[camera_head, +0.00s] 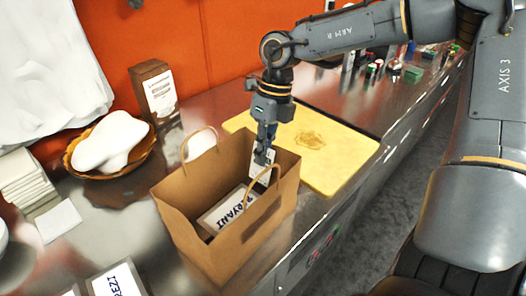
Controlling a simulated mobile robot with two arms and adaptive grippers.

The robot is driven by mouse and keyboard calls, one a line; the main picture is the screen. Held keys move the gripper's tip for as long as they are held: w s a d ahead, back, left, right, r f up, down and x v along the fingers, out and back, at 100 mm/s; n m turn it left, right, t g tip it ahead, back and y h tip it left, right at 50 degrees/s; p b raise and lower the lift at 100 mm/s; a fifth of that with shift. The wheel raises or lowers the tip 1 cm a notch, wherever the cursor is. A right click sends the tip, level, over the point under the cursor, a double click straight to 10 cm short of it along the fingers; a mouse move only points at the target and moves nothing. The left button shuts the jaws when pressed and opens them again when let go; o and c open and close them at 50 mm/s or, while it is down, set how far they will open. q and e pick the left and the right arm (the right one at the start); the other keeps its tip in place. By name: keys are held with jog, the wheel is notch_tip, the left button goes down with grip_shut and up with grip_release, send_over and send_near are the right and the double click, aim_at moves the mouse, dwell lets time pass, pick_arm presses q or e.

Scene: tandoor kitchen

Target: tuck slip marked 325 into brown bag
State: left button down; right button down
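The brown paper bag (252,240) stands open on the steel counter, its two handles upright. A white container lettered "RYANI" (222,213) lies inside it. My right gripper (264,157) points down over the bag's far right part. It is shut on a small white slip (262,180), which hangs at the bag's opening behind the near handle. The slip's marking cannot be read, and its lower end is hidden. My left gripper is out of view.
A yellow cutting board (345,155) lies behind the bag. A basket of dough (110,145), a brown box (155,92) and stacked napkins (25,182) stand to the left. Labelled white cards or lids (117,281) lie at the near left edge.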

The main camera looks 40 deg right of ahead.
jog(key=shift+f+b, duration=0.3)
jog(key=shift+f, duration=0.1)
dwell(0.8)
jog(key=shift+f, duration=0.1)
jog(key=c, duration=1.4)
grip_release()
jog(key=shift+c, duration=0.2)
notch_tip(320, 180, up, 16)
jog(key=p, duration=0.8)
jog(key=shift+p, duration=0.35)
